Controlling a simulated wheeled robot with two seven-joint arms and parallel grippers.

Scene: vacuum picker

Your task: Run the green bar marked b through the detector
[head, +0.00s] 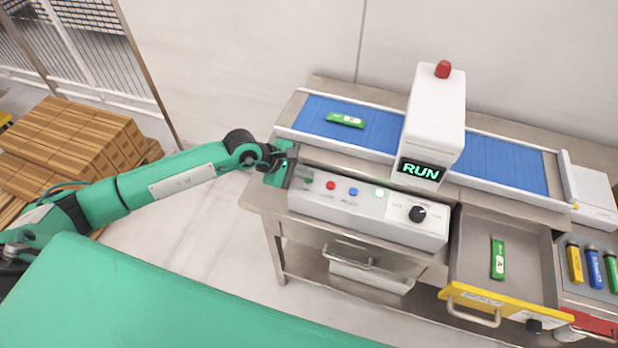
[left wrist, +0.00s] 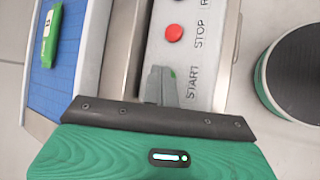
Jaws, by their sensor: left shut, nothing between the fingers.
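The detector's display (head: 420,170) reads RUN. My left gripper (head: 291,174) is shut and empty at the left end of the control panel (head: 352,206). In the left wrist view its fingertips (left wrist: 162,84) are over the START button, mostly hiding it; contact cannot be told. My right gripper is out of view.
An open yellow-fronted drawer (head: 475,294) holds a green bar marked A (head: 498,260). The panel has red and blue buttons and a black knob (head: 417,214). The belt right of the housing is clear.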

